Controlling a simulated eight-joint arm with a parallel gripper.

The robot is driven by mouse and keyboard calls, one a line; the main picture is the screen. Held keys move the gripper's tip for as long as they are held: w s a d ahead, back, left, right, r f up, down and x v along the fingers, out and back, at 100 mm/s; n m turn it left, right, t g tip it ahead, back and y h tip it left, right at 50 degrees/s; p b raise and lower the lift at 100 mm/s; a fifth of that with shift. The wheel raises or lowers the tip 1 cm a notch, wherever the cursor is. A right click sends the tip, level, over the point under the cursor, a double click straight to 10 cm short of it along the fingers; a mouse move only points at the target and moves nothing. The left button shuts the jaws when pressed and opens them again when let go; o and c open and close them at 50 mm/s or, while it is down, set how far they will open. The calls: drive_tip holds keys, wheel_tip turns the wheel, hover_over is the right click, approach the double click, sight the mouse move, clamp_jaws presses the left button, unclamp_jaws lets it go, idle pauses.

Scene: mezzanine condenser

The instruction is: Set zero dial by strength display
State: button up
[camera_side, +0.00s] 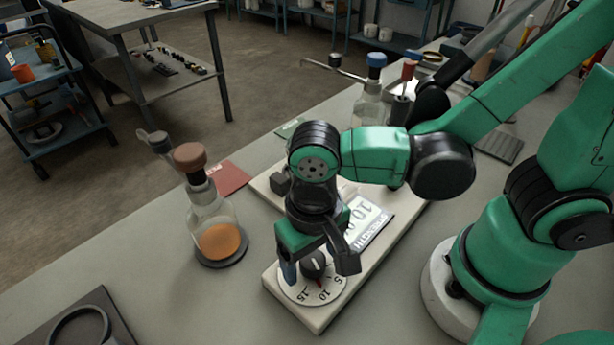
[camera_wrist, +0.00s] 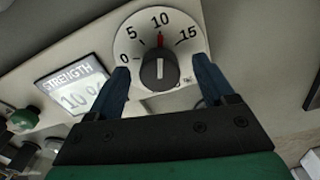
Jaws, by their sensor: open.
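The white round dial (camera_wrist: 133,42) is marked 0, 5, 10 and 15. Its black knob (camera_wrist: 160,72) has a red pointer (camera_wrist: 160,40) at the 10 mark. In the side view the dial (camera_side: 296,291) lies at the near end of a pale panel (camera_side: 318,318), with the knob (camera_side: 314,265) standing on it. The strength display (camera_side: 368,222) is beside it; in the wrist view the display (camera_wrist: 75,88) reads about 10, its last digit unclear. My gripper (camera_side: 318,266) is open, its blue fingers (camera_wrist: 163,76) on either side of the knob, with gaps visible in the wrist view.
A flask of orange liquid (camera_side: 220,240) stands on a dark round base left of the panel. A red card (camera_side: 230,177) lies behind it. Another bottle (camera_side: 370,105) stands behind my arm. A dark tray (camera_side: 90,298) is at the lower left. The bench between is clear.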

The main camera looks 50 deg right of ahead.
sight(313, 259)
drive_tip(key=shift+r, duration=2.8)
drive_tip(key=w+d+r+n+t, duration=0.1)
drive_tip(key=w+d+t, duration=0.2)
drive_tip(key=d, duration=0.3)
drive_tip(key=w+d+r+n+t, duration=0.1)
drive_tip(key=w+d+r+t, duration=0.1)
drive_tip(key=w+d+t, duration=0.2)
drive_tip(key=d, duration=0.3)
drive_tip(key=shift+w+d+r, duration=0.25)
drive_tip(key=shift+w+d, duration=0.05)
drive_tip(key=shift+w, duration=0.05)
